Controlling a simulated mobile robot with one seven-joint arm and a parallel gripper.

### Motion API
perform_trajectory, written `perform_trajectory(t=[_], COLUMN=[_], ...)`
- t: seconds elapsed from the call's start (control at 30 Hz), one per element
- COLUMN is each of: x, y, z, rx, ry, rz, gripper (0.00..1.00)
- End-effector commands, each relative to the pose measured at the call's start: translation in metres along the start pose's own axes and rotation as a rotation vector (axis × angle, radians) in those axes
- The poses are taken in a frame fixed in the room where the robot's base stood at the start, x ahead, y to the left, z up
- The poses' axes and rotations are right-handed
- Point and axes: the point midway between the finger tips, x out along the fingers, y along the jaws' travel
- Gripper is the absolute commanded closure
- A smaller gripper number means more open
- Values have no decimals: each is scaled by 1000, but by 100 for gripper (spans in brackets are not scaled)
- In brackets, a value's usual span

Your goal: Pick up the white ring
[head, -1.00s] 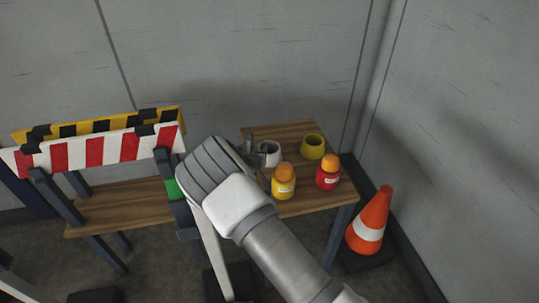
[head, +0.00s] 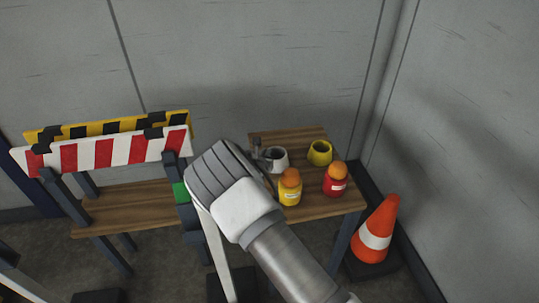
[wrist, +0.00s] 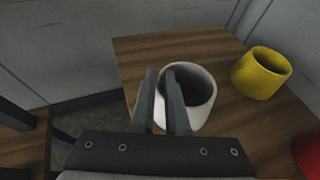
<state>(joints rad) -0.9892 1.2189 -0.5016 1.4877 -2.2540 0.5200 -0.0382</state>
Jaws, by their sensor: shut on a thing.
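The white ring (wrist: 199,116), a short hollow cylinder, is at the centre of the wrist view. In the head view the white ring (head: 281,161) is at the back of the wooden table (head: 315,208), partly behind my gripper (head: 262,152). In the wrist view my gripper (wrist: 165,80) has one finger outside and one inside the ring's left wall, shut on that wall. The ring looks upright, at or close to the table top. Its lower left part is hidden by the fingers.
A yellow ring (wrist: 260,74) stands right of the white one. A yellow jar (head: 290,194) and a red jar (head: 335,184) with orange tops stand at the table's front. A striped barrier (head: 105,151) is at left, a traffic cone (head: 377,230) at right. Walls close the back.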

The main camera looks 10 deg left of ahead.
Motion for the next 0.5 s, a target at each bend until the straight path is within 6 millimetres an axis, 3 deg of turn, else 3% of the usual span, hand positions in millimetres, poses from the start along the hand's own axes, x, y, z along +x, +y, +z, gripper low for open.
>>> perform_trajectory(t=[0.17,0.3,0.5], x=[-7,-18,-37], y=[-1,-2,-38], z=[18,44,54], rx=[3,6,4], ry=[-1,-2,1], rz=[-1,-1,-5], gripper=[100,100,100])
